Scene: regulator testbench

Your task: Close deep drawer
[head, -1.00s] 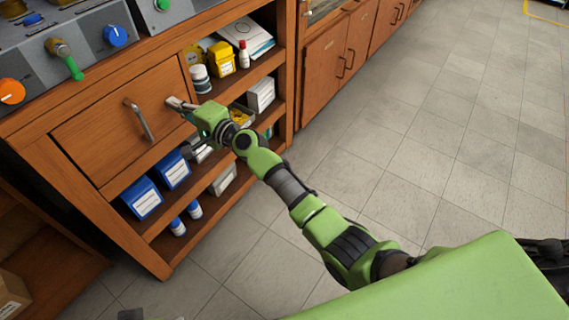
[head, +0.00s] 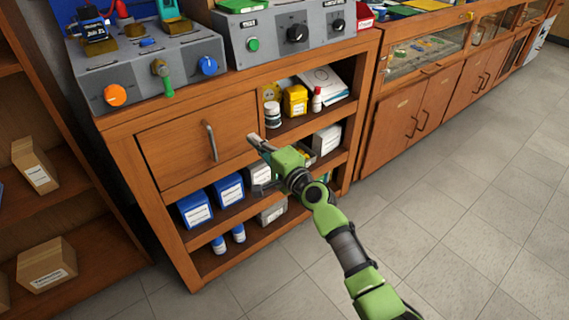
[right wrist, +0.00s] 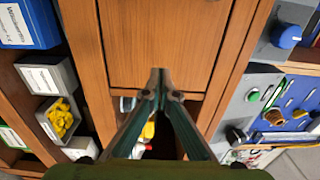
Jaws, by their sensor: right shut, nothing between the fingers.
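The deep drawer (head: 180,148) is a wide wooden front with a metal bar handle (head: 211,141), set in the wooden bench. Its front looks flush with the frame. The drawer front also fills the upper middle of the right wrist view (right wrist: 160,30). My right gripper (head: 252,138) is at the drawer front's right edge, to the right of the handle and clear of it. In the right wrist view its fingertips (right wrist: 160,72) are together and empty, pointing at the drawer front. I cannot tell whether they touch it. My left gripper is not in view.
Open shelves right of and below the drawer hold blue boxes (head: 195,208), a yellow container (head: 295,100) and bottles. Grey control panels (head: 150,70) stand on the bench top. A shelf with cardboard boxes (head: 46,263) is at left. The floor (head: 480,200) at right is clear.

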